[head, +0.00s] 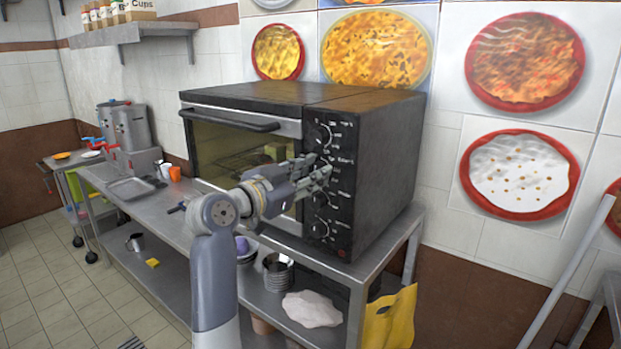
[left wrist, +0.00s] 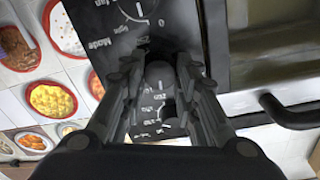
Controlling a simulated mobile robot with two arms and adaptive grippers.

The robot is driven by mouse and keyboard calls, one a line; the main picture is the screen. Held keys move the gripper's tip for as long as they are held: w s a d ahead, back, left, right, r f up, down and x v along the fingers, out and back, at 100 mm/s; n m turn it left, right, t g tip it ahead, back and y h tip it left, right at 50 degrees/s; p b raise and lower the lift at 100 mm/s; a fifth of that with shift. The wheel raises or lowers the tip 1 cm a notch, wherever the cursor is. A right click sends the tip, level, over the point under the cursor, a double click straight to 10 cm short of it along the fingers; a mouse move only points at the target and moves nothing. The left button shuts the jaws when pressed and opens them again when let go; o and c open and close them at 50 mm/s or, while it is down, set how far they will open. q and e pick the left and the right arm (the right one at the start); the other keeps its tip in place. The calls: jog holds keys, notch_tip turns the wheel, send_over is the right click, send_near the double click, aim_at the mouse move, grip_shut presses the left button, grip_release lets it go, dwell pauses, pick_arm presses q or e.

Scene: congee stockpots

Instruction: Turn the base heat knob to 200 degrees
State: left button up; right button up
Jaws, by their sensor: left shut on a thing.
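A black countertop oven (head: 385,160) stands on a metal table, with a vertical row of dials on its front right panel. The top knob (head: 319,136) and the lower knobs (head: 320,200) (head: 319,229) show clear of my gripper. My left gripper (head: 318,170) reaches the panel from the left and hides the dial there. In the left wrist view, my left gripper (left wrist: 158,82) is shut on a dark knob (left wrist: 158,72), with one finger on each side. Small degree marks show beside this knob, but I cannot read its setting. My right gripper is not in view.
The oven door handle (head: 230,121) sticks out left of the panel, and it also shows in the left wrist view (left wrist: 295,114). Metal bowls (head: 278,272) and a white cloth-like item (head: 311,309) lie on the shelf below.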

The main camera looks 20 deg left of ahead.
pick_arm(q)
jog(key=shift+d+f+m+y+p, duration=0.2)
jog(key=shift+m+p, duration=0.85)
jog(key=shift+m, duration=2.5)
jog(key=shift+a+m+y+p, duration=0.1)
jog(key=shift+m+y+p, duration=0.6)
jog(key=shift+m, duration=2.9)
jog(key=shift+d+f+m+h+p, duration=0.1)
jog(key=shift+m+p, duration=1.3)
jog(key=shift+m, duration=2.15)
jog(key=o, duration=0.8)
jog(key=shift+o, duration=1.3)
